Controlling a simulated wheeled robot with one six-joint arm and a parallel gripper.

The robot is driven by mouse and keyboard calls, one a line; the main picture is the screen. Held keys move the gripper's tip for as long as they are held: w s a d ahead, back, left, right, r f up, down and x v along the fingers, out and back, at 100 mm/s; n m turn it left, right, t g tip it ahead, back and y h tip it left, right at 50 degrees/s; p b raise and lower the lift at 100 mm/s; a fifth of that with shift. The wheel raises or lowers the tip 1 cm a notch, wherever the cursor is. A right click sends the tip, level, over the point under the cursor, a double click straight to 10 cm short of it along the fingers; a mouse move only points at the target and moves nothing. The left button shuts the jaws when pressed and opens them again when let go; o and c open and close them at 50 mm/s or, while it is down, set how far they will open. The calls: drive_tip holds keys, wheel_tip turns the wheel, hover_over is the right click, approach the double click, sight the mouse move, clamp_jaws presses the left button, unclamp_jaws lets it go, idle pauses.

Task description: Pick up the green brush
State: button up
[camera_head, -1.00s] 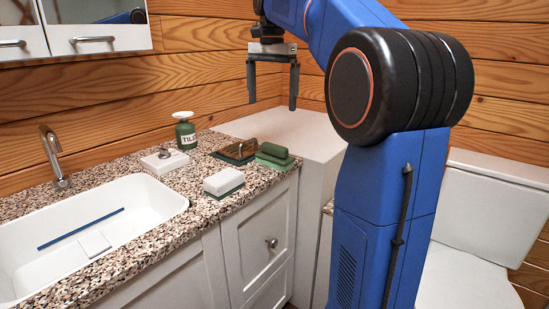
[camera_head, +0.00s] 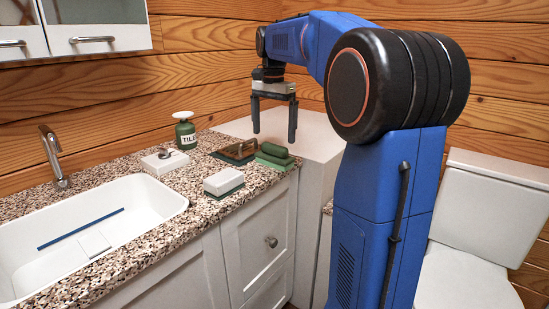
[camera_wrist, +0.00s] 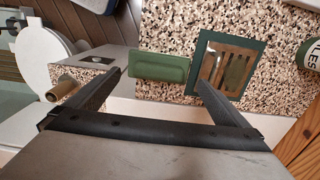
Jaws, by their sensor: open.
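The green brush, a low green block with a raised rounded top (camera_head: 273,161), lies near the counter's right end. In the wrist view the green brush (camera_wrist: 160,67) shows from above, between and a little beyond my fingertips. My gripper (camera_head: 274,137) points down with its fingers apart, empty, above the brush's end of the counter. In the wrist view my gripper (camera_wrist: 158,77) shows both fingers, with the right fingertip near the neighbouring brown-topped board. I see no contact with the brush. Bristles cannot be made out.
A brown-topped board with a dark green base (camera_head: 236,152) lies close beside the brush. A white-and-green block (camera_head: 223,182), a white dish (camera_head: 164,161) and a green bottle (camera_head: 185,132) stand farther left. The sink (camera_head: 95,235) is at left, a toilet (camera_head: 465,270) at right.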

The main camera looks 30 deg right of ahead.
sight(274, 145)
drive_tip(key=shift+d+f, duration=0.15)
drive_tip(key=shift+f, duration=2.8)
drive_tip(key=shift+s, duration=0.1)
drive_tip(key=c, duration=1.3)
